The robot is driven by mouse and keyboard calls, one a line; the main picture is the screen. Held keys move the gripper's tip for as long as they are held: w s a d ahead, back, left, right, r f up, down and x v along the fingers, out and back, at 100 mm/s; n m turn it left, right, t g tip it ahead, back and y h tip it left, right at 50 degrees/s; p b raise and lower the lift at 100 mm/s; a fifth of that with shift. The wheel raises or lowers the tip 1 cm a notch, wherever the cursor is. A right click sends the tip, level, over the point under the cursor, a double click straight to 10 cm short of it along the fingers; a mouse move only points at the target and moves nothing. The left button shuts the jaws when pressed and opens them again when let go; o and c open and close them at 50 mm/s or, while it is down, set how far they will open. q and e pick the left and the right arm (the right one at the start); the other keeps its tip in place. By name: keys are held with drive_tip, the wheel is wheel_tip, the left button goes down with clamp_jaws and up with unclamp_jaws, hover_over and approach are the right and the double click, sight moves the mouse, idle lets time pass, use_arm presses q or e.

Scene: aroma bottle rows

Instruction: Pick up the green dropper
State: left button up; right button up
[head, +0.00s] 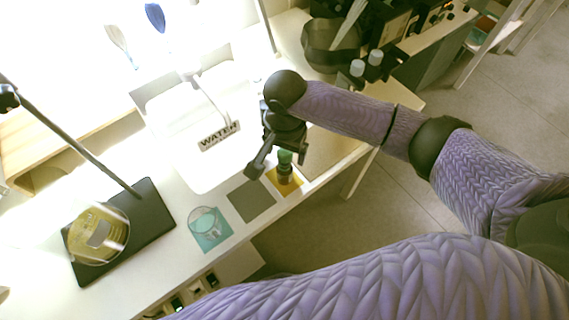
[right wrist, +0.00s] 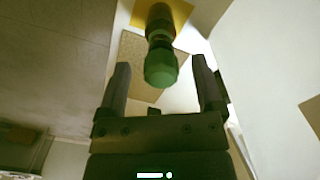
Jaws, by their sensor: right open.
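The green dropper (head: 285,157) is the green top of a small dark bottle (head: 284,174) that stands on a yellow square mat (head: 289,187) near the table's front edge. My right gripper (head: 272,166) is close beside the green top in the head view. In the right wrist view the green dropper (right wrist: 161,67) lies in the gap between the two open fingers of the gripper (right wrist: 163,82), and the bottle (right wrist: 159,22) extends beyond it. I cannot tell whether a finger touches it. My left gripper does not show.
A glass beaker (head: 207,225) stands on a teal mat. An empty grey-green mat (head: 251,201) lies between the beaker and the yellow mat. A sign reading WATER (head: 219,136) stands behind.

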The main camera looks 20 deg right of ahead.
drive_tip(key=shift+f, duration=0.3)
drive_tip(key=shift+c, duration=0.6)
drive_tip(key=c, duration=0.6)
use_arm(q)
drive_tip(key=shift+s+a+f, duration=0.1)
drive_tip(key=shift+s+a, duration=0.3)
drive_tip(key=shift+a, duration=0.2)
use_arm(e)
drive_tip(key=shift+c, duration=0.2)
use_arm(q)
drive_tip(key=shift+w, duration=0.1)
use_arm(e)
drive_tip(key=shift+r, duration=0.1)
wheel_tip(320, 180, up, 9)
drive_tip(key=p, duration=0.5)
drive_tip(key=shift+r, duration=0.45)
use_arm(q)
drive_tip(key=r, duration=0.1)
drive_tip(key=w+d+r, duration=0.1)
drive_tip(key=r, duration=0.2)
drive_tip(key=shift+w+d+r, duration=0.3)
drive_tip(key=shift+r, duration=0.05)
